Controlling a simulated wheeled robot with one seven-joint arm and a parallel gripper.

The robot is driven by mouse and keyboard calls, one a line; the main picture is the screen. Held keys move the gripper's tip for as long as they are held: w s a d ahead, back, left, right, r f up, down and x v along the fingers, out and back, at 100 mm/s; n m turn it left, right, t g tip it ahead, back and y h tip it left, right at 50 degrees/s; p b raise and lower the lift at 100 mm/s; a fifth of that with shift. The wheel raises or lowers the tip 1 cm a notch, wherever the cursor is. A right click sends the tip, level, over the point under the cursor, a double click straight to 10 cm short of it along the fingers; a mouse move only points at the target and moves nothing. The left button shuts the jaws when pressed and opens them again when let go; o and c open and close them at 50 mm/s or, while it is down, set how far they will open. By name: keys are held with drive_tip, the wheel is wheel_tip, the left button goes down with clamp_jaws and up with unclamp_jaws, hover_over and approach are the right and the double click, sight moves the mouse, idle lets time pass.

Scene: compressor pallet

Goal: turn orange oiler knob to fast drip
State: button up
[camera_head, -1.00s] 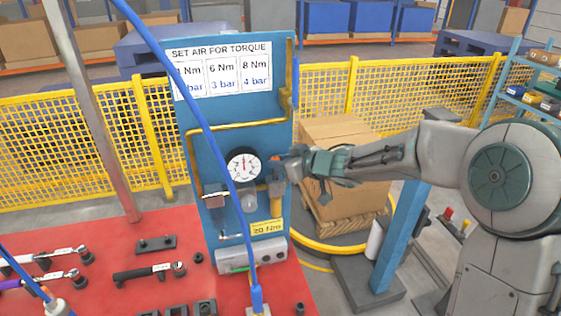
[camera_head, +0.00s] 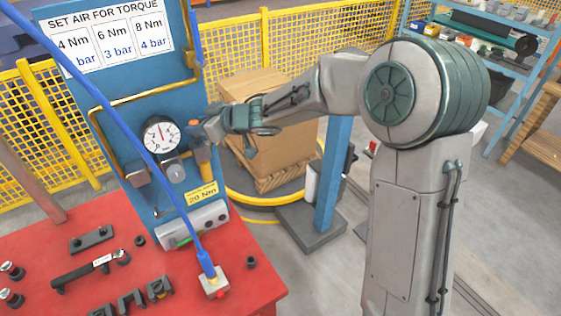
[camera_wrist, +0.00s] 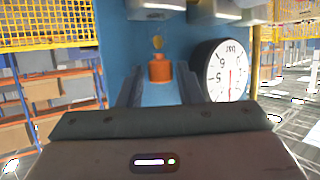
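The orange oiler knob (camera_wrist: 160,68) shows in the wrist view, below a small yellowish sight piece on the blue panel. My gripper (camera_wrist: 158,82) is open, with one dark finger on each side of the knob's line. I cannot tell whether the fingers touch it. In the head view my gripper (camera_head: 212,130) is at the panel's right edge, close beside the orange oiler (camera_head: 202,157), and hides part of it. The white-faced pressure gauge (camera_head: 161,135) sits just left of the oiler. It also shows large at right in the wrist view (camera_wrist: 230,77), upside down.
A blue hose (camera_head: 115,118) hangs in front of the blue panel (camera_head: 128,104). A red table (camera_head: 110,262) with tools lies below. A blue post (camera_head: 333,175) and a cardboard box (camera_head: 285,145) stand behind and right of the gripper.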

drive_tip(key=shift+s+a+m+t+h, duration=0.15)
drive_tip(key=shift+m+t+h, duration=0.35)
drive_tip(key=shift+m, duration=0.1)
drive_tip(key=shift+s+f+m+t+h+b, duration=0.1)
drive_tip(key=shift+m+t+h+b, duration=0.3)
drive_tip(key=shift+m+t+b, duration=0.25)
drive_tip(key=m+t+h+b, duration=0.1)
drive_tip(key=b, duration=0.2)
drive_tip(key=shift+s+a+f, duration=0.1)
drive_tip(key=shift+a+f, duration=0.05)
drive_tip(key=m+t+h+b, duration=0.1)
drive_tip(key=m+b, duration=0.1)
drive_tip(key=b, duration=0.7)
drive_tip(key=shift+s+a+t+h, duration=0.1)
drive_tip(key=shift+a+t+h, duration=0.05)
drive_tip(key=shift+t+h, duration=0.25)
drive_tip(key=m+h+b, duration=0.1)
drive_tip(key=b, duration=0.7)
drive_tip(key=shift+m+t, duration=0.25)
drive_tip(key=shift+t, duration=0.1)
